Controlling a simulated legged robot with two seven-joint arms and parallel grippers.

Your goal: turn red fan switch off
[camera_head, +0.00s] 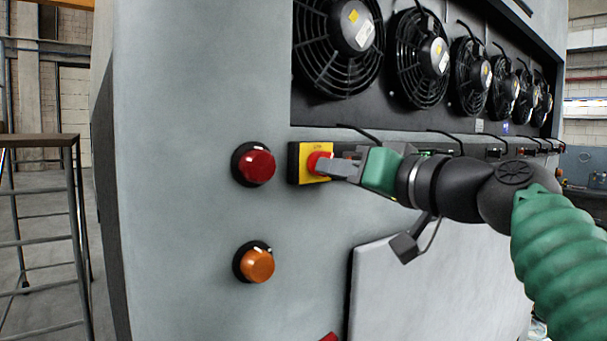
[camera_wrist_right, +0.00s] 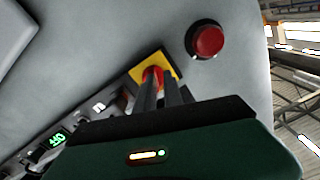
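The red fan switch (camera_head: 316,162) is a red knob on a yellow square plate (camera_head: 304,176), on the grey cabinet front below the row of fans. My right gripper (camera_head: 325,167) reaches in from the right, its fingertips at the knob and hiding part of it. In the right wrist view the two dark fingers (camera_wrist_right: 160,86) stand a little apart in front of the red knob (camera_wrist_right: 153,73) and the yellow plate (camera_wrist_right: 168,65). I cannot tell whether they press on the knob. My left gripper is not in view.
A red round button or lamp (camera_head: 256,166) sits left of the switch, and an orange one (camera_head: 256,264) is below it. Several black fans (camera_head: 338,40) line the recess above. A grey panel (camera_head: 420,290) is lower right. A metal frame (camera_head: 45,210) stands far left.

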